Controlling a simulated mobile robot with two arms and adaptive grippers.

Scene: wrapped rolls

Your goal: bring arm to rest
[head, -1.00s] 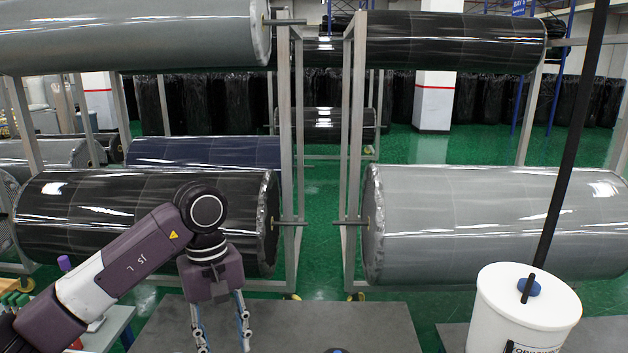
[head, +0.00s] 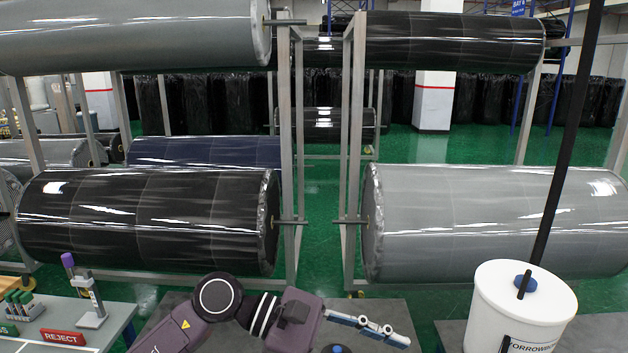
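My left arm comes in at the bottom, and its wrist is low above the grey tabletop (head: 392,308). My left gripper (head: 385,333) points to the right, with its light blue and white fingers low at the bottom centre. The fingers are seen edge-on and overlap, so the gap between them is hidden. Nothing shows held in them. My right gripper is not in view.
A side table at lower left holds a red REJECT sign (head: 62,337), a small stand (head: 92,305) and a rack of tubes (head: 22,304). A white bucket (head: 520,305) with a black pole stands right. Wrapped black (head: 150,220) and grey (head: 490,222) rolls hang behind.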

